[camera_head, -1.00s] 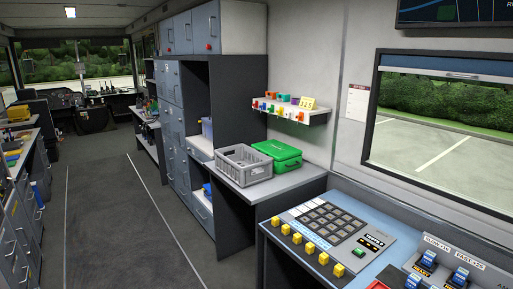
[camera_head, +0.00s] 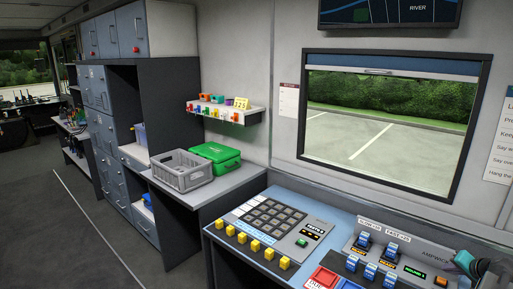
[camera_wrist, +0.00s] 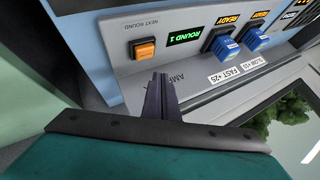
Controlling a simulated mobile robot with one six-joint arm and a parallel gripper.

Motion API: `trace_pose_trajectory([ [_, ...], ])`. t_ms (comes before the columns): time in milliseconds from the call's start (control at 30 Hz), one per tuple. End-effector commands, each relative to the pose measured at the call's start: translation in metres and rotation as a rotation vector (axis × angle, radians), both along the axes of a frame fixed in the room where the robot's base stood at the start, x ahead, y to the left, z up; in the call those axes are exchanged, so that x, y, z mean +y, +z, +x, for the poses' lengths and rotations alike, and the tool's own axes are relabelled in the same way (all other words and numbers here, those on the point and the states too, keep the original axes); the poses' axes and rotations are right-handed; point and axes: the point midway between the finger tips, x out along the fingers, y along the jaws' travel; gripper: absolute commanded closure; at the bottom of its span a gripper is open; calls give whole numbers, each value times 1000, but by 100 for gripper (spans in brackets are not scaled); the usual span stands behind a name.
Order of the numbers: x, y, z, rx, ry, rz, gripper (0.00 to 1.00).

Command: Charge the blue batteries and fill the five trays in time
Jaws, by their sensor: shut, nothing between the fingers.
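Several blue batteries (camera_head: 371,268) stand in a light grey charger (camera_head: 345,251) with labels SLOW +10 and FAST +25. In the wrist view two blue batteries (camera_wrist: 220,43) (camera_wrist: 256,39) sit in slots under orange READY lights. The same panel has a green ROUND 1 display (camera_wrist: 184,39) and an orange NEXT ROUND button (camera_wrist: 143,48). My gripper (camera_wrist: 160,77) is shut and empty, its tips just below this button in the picture; I cannot tell whether they touch the panel. My teal and dark wrist part shows at the right in the head view. The five trays cannot be clearly told apart.
A panel with dark square pads (camera_head: 270,218) and a row of yellow knobs (camera_head: 241,238) lies left of the charger. Red (camera_head: 320,278) pieces lie in front. A grey crate (camera_head: 181,173) and green case (camera_head: 216,157) stand on a further counter. A window (camera_head: 390,125) is behind.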

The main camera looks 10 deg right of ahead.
Motion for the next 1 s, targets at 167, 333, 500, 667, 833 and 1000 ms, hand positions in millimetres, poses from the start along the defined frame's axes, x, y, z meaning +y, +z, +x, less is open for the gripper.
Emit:
trace_pose_trajectory([
  [167, 0, 13, 0, 0, 1, -1, 100],
  [333, 0, 24, 0, 1, 1, 0, 100],
  [500, 0, 32, 0, 1, 0, -1, 100],
  [667, 0, 33, 0, 2, 1, 0, 100],
  [833, 0, 33, 0, 1, 1, 0, 100],
  [1000, 0, 33, 0, 1, 1, 0, 100],
])
